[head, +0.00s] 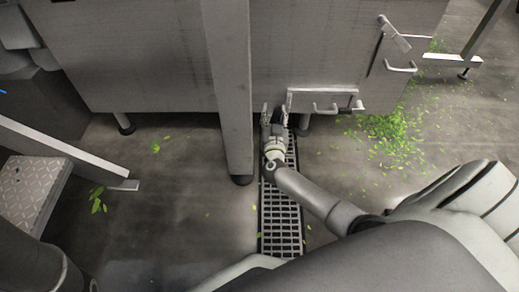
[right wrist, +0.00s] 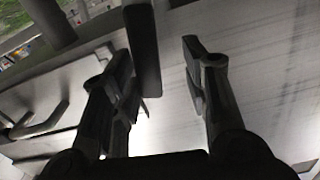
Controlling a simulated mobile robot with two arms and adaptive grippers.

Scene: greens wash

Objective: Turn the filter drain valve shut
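In the head view my right gripper (head: 275,112) is low at the front of the grey metal tank, just right of the post and above the floor grate. In the right wrist view its two dark fingers (right wrist: 165,72) are apart. A dark flat bar (right wrist: 145,45) reaches down from the top between them, closer to the left finger. It looks like the drain valve's handle, but I cannot be sure. A gap shows between the bar and the right finger. The valve body is not clear in the head view, where the gripper partly covers that spot. My left gripper is not in view.
The tank (head: 150,60) fills the back, with a grey post (head: 232,90) in front. A hatch with handles (head: 325,100) is right of the gripper. A drain grate (head: 281,220) runs along the floor. Leaves (head: 390,135) lie at right. A step (head: 35,190) stands at left.

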